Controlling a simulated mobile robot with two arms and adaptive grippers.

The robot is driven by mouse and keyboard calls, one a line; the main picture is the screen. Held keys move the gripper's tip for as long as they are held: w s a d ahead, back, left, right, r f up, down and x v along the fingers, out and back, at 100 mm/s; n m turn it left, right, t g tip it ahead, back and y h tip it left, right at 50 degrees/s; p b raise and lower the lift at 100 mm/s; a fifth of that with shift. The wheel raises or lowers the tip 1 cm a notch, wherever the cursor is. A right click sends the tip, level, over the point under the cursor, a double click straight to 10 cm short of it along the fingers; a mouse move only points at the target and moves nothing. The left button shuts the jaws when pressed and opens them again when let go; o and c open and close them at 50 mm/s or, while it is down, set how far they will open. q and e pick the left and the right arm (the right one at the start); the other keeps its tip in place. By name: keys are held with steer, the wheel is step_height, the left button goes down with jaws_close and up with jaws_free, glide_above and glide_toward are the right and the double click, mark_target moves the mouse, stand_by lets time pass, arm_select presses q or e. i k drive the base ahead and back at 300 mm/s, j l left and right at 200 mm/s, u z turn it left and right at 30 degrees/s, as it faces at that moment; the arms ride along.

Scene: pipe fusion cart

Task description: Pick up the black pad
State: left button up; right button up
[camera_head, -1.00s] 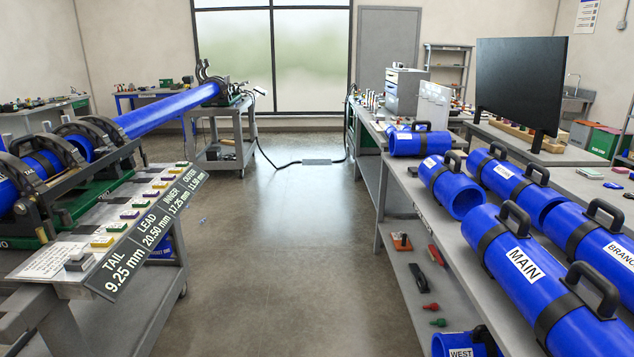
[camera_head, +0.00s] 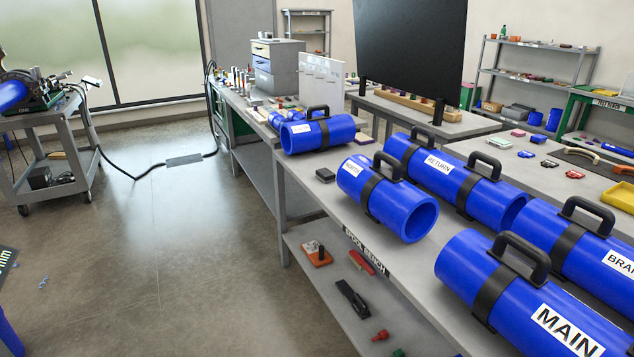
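A small flat black pad (camera_head: 325,175) lies on the spool bench top (camera_head: 310,197), near its left edge. It is left of a short blue pipe spool (camera_head: 420,215) and in front of another blue spool with a white label (camera_head: 338,131). Nothing covers it. A black handled object (camera_head: 352,299) lies on the bench's lower shelf; I cannot tell exactly what it is. Neither of my grippers is in view.
Large blue spools labelled MAIN (camera_head: 570,322) and RETURN (camera_head: 447,176), with raised black handles, crowd the bench's right side. A big black screen (camera_head: 410,60) stands behind. A cart (camera_head: 60,165) stands far left.

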mark_target(326, 176)
steer(key=i+j+z, duration=0.35)
steer(key=z, duration=0.25)
steer(key=i+j+z, duration=0.15)
steer(key=z, duration=0.3)
steer(key=j, duration=0.1)
